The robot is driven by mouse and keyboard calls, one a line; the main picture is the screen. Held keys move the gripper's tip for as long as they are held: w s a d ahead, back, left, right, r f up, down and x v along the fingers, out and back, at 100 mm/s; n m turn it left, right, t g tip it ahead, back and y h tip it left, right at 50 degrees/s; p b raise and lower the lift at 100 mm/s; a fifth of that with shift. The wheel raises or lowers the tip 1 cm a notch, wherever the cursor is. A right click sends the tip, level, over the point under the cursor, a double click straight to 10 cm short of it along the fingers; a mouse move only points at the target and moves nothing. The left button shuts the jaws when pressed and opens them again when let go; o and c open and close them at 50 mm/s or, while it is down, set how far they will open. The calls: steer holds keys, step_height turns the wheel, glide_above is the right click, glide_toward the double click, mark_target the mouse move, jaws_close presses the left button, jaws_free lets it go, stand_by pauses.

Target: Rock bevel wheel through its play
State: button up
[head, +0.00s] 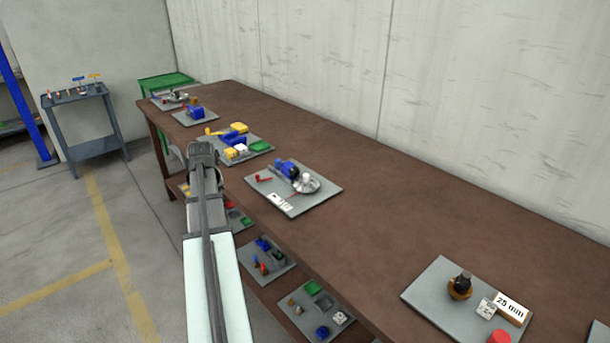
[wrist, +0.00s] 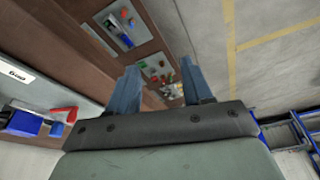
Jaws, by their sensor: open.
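A silvery wheel (head: 306,184), which looks like the bevel wheel, sits beside a blue body (head: 287,168) on a grey plate (head: 327,186) on the bench. A small red part (head: 264,179) and a white label (head: 280,203) share that plate. My arm reaches up from the bottom in the head view, its end left of this plate, off the bench's front edge. My gripper (wrist: 158,88) is open and empty in the wrist view, its two blue-grey fingers apart. I cannot make out the wheel in the wrist view.
The brown bench (head: 400,205) carries other plates, including one with yellow, blue and green parts (head: 238,138) and one with a dark screw jack (head: 461,285). A lower shelf holds more plates (head: 267,258). A grey cart (head: 93,125) stands at left. The bench behind the wheel is clear.

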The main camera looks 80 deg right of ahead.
steer(key=s+d+r+m, duration=0.1)
steer(key=s+d+r, duration=0.2)
steer(key=s, duration=0.4)
steer(key=s+d+r+m, duration=0.1)
steer(key=s+d+r, duration=0.3)
steer(key=s, duration=0.3)
steer(key=m+g+h, duration=0.1)
steer(key=m+h, duration=0.1)
steer(key=m, duration=0.1)
glide_toward(306, 175)
steer(key=shift+n, duration=0.3)
steer(key=x, duration=0.9)
steer(key=shift+f, duration=0.1)
jaws_close()
